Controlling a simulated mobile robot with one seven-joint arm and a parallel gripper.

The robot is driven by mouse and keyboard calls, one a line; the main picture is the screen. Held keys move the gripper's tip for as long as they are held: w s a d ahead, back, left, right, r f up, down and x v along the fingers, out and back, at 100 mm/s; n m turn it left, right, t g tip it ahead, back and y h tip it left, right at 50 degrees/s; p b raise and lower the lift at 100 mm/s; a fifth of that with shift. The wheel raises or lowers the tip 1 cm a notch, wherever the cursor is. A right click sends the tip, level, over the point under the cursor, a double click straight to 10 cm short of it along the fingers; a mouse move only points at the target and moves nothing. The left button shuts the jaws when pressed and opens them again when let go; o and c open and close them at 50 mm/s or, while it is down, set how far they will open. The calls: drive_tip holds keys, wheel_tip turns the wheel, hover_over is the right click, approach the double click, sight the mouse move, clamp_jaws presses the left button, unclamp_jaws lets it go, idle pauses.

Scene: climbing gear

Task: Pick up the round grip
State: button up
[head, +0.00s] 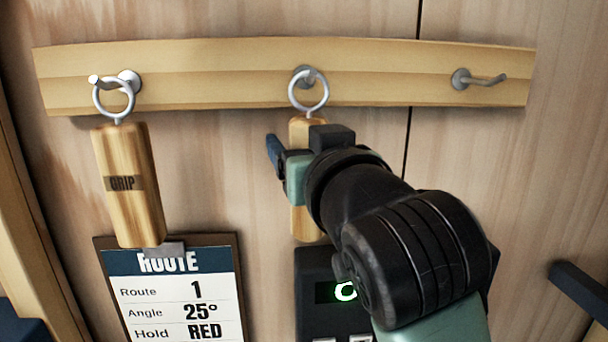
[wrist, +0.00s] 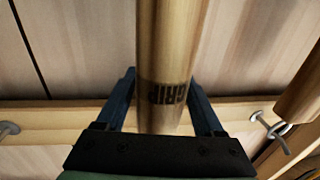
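The round grip (head: 302,222) is a wooden cylinder hanging by its metal ring (head: 308,90) from the middle hook of the rail. My gripper (head: 300,150) is in front of it and hides its middle in the head view. In the wrist view, the round grip (wrist: 168,60) stands between the two fingers of my gripper (wrist: 165,100), its GRIP label near the fingertips. The fingers are open, one on each side; small gaps seem to show, but contact is hard to judge.
A square-edged wooden grip (head: 128,215) hangs on the left hook. The right hook (head: 480,79) of the wooden rail (head: 400,75) is empty. A route board (head: 170,300) is below left, and a dark box with a green display (head: 315,290) is below the round grip.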

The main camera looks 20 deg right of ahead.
clamp_jaws()
drive_tip(key=s+a+r+b, duration=0.1)
drive_tip(key=s+b, duration=0.5)
drive_tip(key=s, duration=1.2)
drive_tip(key=shift+a+r+b, duration=0.25)
drive_tip(key=shift+a+b, duration=0.05)
drive_tip(key=shift+a, duration=0.3)
